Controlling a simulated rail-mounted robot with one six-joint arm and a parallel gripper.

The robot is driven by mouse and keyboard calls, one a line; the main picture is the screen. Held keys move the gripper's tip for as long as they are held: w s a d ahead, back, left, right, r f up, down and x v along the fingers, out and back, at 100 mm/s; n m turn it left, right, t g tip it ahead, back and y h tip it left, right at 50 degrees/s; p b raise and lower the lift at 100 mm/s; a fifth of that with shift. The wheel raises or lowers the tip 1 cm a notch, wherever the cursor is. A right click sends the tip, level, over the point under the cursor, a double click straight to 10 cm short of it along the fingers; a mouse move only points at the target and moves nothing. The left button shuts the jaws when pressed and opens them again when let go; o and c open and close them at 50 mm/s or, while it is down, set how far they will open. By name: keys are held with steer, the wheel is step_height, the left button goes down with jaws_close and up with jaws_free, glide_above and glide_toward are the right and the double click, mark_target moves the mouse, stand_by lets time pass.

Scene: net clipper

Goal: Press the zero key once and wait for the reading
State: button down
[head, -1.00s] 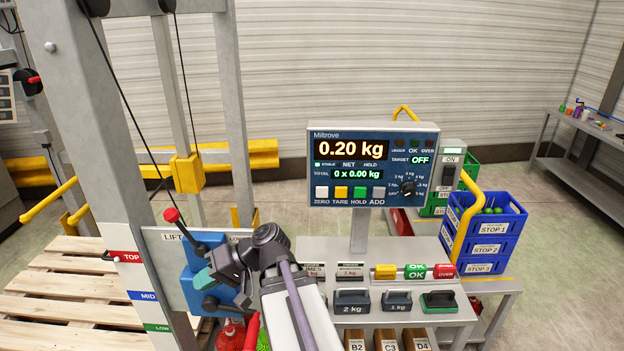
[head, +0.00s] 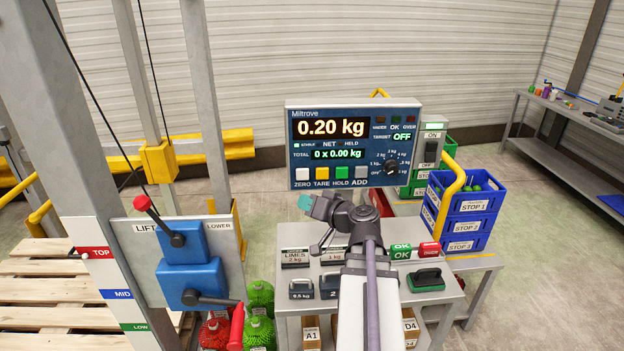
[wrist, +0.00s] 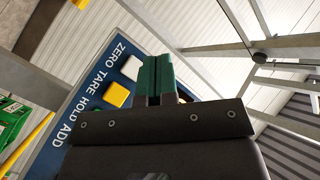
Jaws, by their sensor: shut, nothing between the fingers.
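The scale display (head: 353,144) stands on a post above the bench and reads 0.20 kg, with a total of 0 x 0.00 kg. The white zero key (head: 302,174) is at the left end of its key row, beside the yellow tare, green hold and grey add keys. In the wrist view the white key (wrist: 131,67) shows just left of the fingers. My gripper (head: 304,202) is shut and empty, its teal fingertips just below the ZERO label in the head view. Contact with the key is not visible.
The lift lever panel (head: 185,262) stands to the left on a grey frame. Blue crates (head: 465,215) are stacked at the right.

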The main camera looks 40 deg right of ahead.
mark_target(303, 174)
steer(key=w+d, duration=0.5)
steer(key=w, duration=0.2)
stand_by(0.6)
steer(key=shift+d, duration=0.15)
stand_by(1.6)
steer(key=shift+w+d, duration=0.2)
steer(key=shift+w, duration=0.15)
steer(key=shift+w+d, duration=0.25)
steer(key=shift+w, duration=0.05)
stand_by(0.6)
steer(key=shift+s+a, duration=0.5)
steer(key=shift+s, duration=0.15)
